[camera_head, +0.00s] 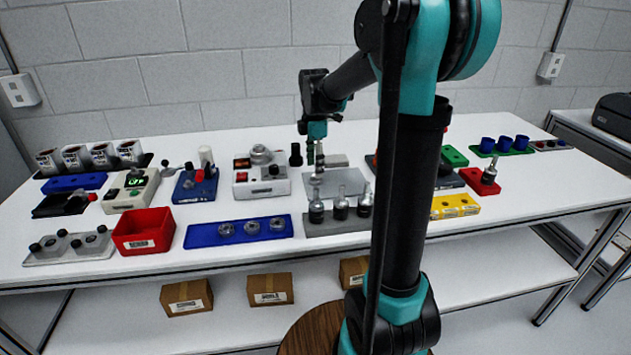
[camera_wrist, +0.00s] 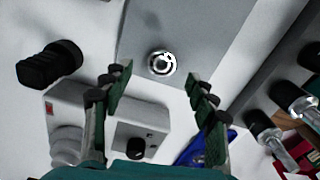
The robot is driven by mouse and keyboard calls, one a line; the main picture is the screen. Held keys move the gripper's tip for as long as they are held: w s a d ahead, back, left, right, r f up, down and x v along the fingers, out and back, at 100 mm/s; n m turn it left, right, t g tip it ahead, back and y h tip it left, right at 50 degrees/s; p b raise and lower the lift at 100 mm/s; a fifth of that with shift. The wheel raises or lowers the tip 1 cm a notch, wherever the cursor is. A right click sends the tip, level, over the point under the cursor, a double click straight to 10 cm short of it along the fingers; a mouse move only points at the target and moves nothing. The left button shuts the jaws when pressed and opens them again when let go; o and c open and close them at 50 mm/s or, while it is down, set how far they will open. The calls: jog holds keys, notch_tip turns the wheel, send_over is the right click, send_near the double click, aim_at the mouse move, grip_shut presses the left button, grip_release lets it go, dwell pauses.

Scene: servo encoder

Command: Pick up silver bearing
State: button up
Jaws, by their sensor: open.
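A silver bearing (camera_wrist: 161,63), a small shiny ring with a dark centre, lies on a grey plate (camera_wrist: 200,25) in the wrist view. My gripper (camera_wrist: 160,90) is open and empty. Its two green-padded fingers are apart, and the bearing shows between and just beyond their tips, with no finger touching it. In the head view my gripper (camera_head: 315,160) points down over the grey plate (camera_head: 350,183); the bearing is hard to make out there.
A grey holder (camera_head: 318,229) with several upright silver-tipped parts stands in front of the plate. A red bin (camera_head: 143,243) stands front left.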

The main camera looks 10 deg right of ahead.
aim_at(315, 180)
jog(key=shift+s+d+f, duration=0.1)
jog(key=shift+f, duration=1.7)
jog(key=c, duration=1.3)
jog(key=shift+r, duration=0.1)
